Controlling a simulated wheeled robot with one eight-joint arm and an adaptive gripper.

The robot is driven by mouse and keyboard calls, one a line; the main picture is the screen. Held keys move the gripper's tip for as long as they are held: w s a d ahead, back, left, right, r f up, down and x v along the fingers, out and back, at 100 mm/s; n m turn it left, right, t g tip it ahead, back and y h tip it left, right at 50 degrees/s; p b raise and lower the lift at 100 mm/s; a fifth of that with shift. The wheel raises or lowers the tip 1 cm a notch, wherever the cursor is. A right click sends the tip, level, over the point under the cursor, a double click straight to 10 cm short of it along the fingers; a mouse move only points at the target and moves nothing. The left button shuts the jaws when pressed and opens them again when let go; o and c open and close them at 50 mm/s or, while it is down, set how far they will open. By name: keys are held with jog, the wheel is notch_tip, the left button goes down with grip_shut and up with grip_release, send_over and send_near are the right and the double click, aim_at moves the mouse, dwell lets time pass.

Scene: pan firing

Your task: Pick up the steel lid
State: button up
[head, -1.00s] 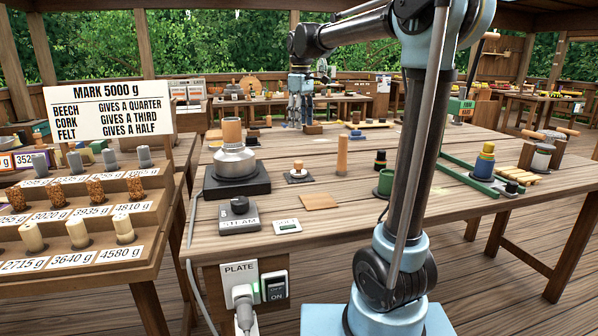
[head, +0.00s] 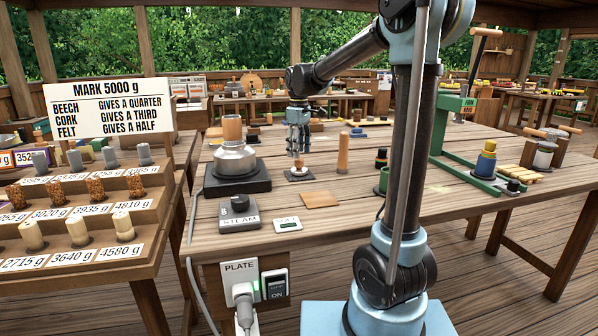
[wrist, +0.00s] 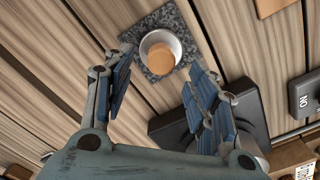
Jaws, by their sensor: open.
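The steel lid (head: 299,171) is a small pale round piece with a wooden knob on top. It sits on a dark speckled square pad (head: 291,178) on the table. The wrist view shows the lid (wrist: 147,43) from above, its tan knob covering much of it, on the grey pad (wrist: 186,45). My gripper (head: 298,149) points down just above the lid in the head view. In the wrist view my gripper (wrist: 154,72) has its fingers spread apart, with the lid near the gap between the fingertips. Nothing is held.
A steel pot (head: 235,159) with a wooden cylinder on top stands on a black hotplate (head: 237,182) left of the lid. A wooden peg (head: 343,153) stands to the right. A flat wooden square (head: 319,200) and a STEAM control box (head: 239,212) lie in front.

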aim_at(299, 161)
jog(key=shift+d+f, duration=0.1)
jog(key=shift+f, duration=2.6)
jog(key=c, duration=1.1)
